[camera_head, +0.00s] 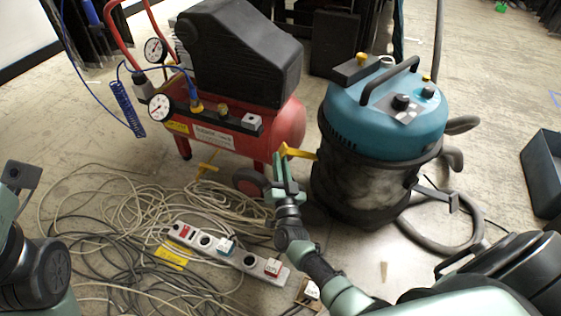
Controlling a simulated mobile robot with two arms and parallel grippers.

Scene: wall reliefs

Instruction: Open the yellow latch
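The yellow latch (303,153) sticks out sideways from the upper left side of the teal and grey vacuum cleaner (372,115), just below its lid. My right gripper (283,165) is at the latch's outer left end, its fingertips pointing up. The fingertips overlap that end in the picture; I cannot tell whether they touch or grip it. The gap between the fingers is too small to read. Part of my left arm shows at the left edge, but I cannot make out its gripper fingers.
A red air compressor (285,125) with gauges and a black cover stands left of the vacuum. Tangled cables (110,230) and a white power strip (228,253) lie on the floor in front. A grey hose (440,238) curls at right. A dark box (543,170) stands at the right edge.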

